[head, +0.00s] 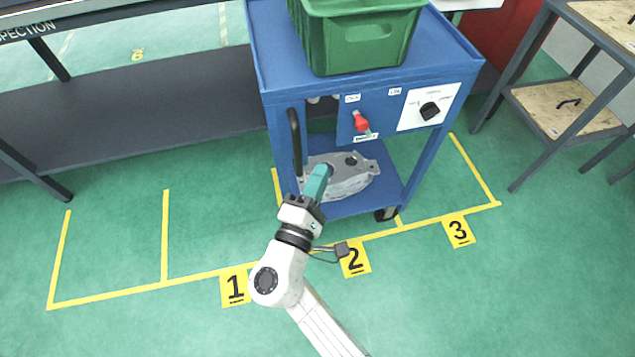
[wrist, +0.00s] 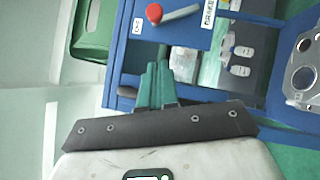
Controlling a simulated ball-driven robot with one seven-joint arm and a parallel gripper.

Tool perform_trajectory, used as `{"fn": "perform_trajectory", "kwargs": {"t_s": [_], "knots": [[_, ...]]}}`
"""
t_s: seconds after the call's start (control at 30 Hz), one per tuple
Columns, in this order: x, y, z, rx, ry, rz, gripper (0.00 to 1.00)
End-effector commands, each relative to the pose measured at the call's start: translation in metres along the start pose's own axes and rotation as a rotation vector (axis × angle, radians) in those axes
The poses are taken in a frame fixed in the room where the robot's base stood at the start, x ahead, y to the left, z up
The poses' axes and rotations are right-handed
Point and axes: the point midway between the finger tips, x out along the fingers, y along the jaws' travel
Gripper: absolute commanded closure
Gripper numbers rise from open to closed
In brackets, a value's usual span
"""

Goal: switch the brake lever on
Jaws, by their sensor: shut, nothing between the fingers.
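The brake lever (head: 361,122), with a red end and a short grey part, sits on the blue front panel of the cart. The BRAKE label (head: 366,138) is just below it and a small white label is above. In the wrist view the lever (wrist: 178,17) is at the top, its red ball to the left and its grey rod reaching right. My gripper (head: 324,168) has teal fingers, shut and empty, below and left of the lever and apart from it. In the wrist view the shut fingers (wrist: 157,68) point up towards the panel, short of the lever.
The blue cart (head: 260,50) carries a green crate (head: 345,58). A black-knobbed dial (head: 430,110) is right of the lever. A black handle (head: 295,140) stands at the cart's left post, near my gripper. A grey casting (head: 350,185) lies on the lower shelf.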

Motion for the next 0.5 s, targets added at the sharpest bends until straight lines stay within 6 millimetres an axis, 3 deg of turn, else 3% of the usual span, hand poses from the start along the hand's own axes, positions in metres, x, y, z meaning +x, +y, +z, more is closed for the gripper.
{"fn": "perform_trajectory", "kwargs": {"t_s": [0.3,0.5], "knots": [[0.063,0.000,0.001,0.001,-0.003,0.000,1.00],[0.080,0.000,0.022,0.001,-0.002,-0.002,1.00]]}}
